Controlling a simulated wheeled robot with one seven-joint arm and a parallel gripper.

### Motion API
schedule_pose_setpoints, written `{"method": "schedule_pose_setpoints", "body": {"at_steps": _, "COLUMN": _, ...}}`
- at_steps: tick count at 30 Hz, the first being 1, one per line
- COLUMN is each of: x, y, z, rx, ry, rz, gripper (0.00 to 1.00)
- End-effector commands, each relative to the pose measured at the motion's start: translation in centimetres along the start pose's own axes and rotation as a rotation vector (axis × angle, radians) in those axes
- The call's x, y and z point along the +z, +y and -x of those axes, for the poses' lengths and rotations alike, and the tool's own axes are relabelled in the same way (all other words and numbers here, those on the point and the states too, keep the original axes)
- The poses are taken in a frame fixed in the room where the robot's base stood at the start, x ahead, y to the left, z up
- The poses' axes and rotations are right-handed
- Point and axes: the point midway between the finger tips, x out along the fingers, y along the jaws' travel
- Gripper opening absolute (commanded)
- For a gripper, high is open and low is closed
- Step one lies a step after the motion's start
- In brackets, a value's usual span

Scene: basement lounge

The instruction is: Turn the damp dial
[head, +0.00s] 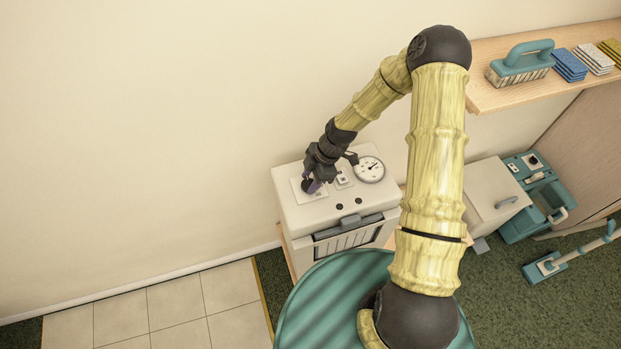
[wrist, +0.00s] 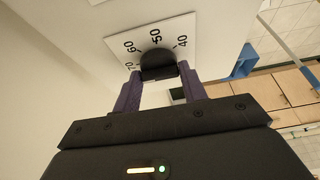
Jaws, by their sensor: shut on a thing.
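The damp dial (wrist: 158,64) is a black knob on a white scale plate (wrist: 181,28) with the numbers 40, 50, 60 and 70 showing. The plate is on the top of a white appliance (head: 290,210). My gripper (wrist: 160,84) is at the knob, with a purple finger on each side of it, shut on it. In the head view my gripper (head: 312,187) is over the left part of the appliance's top and hides most of the knob. The knob's pointer mark cannot be made out.
A round gauge (head: 370,169) and small black buttons (head: 339,207) are on the same top, right of my gripper. A wooden shelf (head: 490,97) with a brush (head: 520,65) and sponges is at the upper right. The wall to the left is bare.

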Motion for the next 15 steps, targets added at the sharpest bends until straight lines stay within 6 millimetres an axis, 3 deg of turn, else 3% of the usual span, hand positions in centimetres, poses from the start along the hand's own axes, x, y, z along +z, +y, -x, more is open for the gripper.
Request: {"method": "schedule_pose_setpoints", "body": {"at_steps": 15, "x": 0.04, "y": -0.17, "z": -0.19, "rx": 0.121, "ry": 0.0, "rz": -0.287, "gripper": 0.19}}
